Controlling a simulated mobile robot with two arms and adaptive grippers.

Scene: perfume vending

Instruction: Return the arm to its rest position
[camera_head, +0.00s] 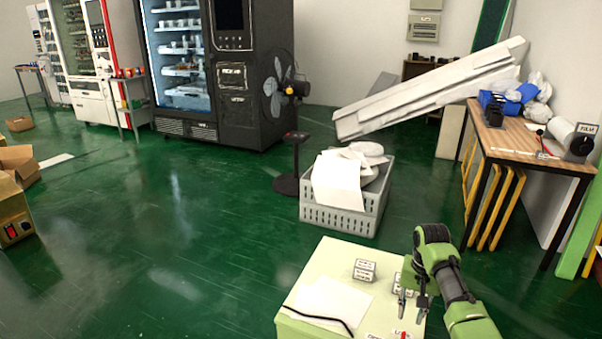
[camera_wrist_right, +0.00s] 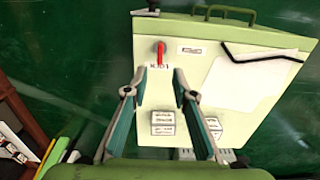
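My right gripper (camera_head: 412,298) hangs over the right part of a pale green cabinet top (camera_head: 318,262), its arm coming in from the lower right. In the right wrist view the two fingers of the right gripper (camera_wrist_right: 160,78) stand apart with nothing between them, so it is open and empty. A small white labelled box (camera_head: 364,270) stands on the cabinet top, left of the gripper. In the right wrist view one labelled box (camera_wrist_right: 163,122) shows between the fingers, and another labelled box (camera_wrist_right: 213,127) is partly beside the right finger. My left gripper is not in view.
A red handle (camera_wrist_right: 161,50), a white sheet (camera_wrist_right: 245,82) and a black cable (camera_wrist_right: 262,55) are on the cabinet. A grey crate (camera_head: 340,217) with white material stands behind it. A wooden table (camera_head: 520,140) is at right. Green floor (camera_head: 190,240) at left is mostly clear.

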